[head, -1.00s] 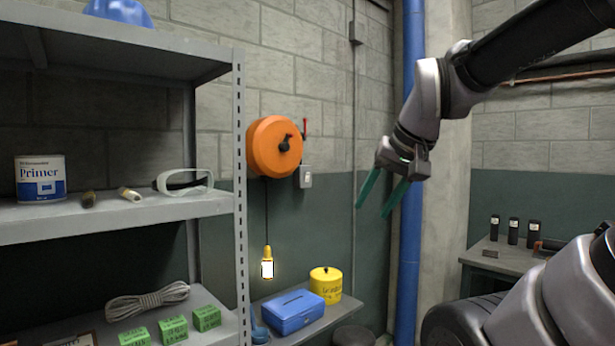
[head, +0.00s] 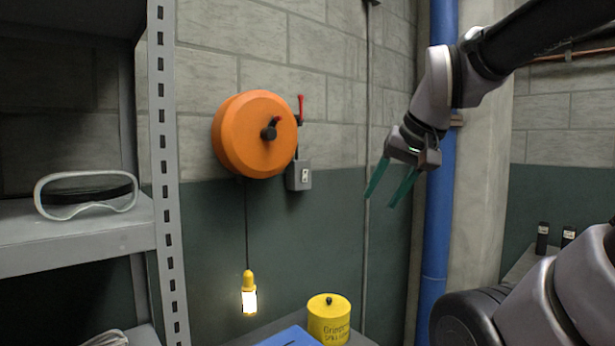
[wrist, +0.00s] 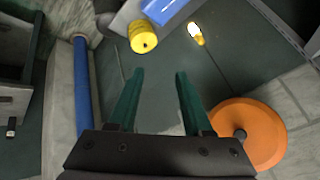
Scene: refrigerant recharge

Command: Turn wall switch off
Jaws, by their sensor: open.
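The wall switch is a small grey box with a light toggle plate (head: 304,175), fixed to the wall just right of and below the orange reel. A red lever stands above it. The toggle's position is too small to tell. My gripper (head: 386,193) is open and empty, with green fingers pointing down, to the right of the switch and apart from it. In the wrist view my gripper (wrist: 158,80) shows both fingers spread with nothing between them; I cannot make out the switch there.
The orange reel (head: 240,135) sticks out from the wall, with a lit hanging lamp (head: 248,297) below it. A grey shelf (head: 80,237) with goggles stands at left. A blue pipe (head: 437,220) runs behind my arm. A yellow canister (head: 328,322) stands on the low bench.

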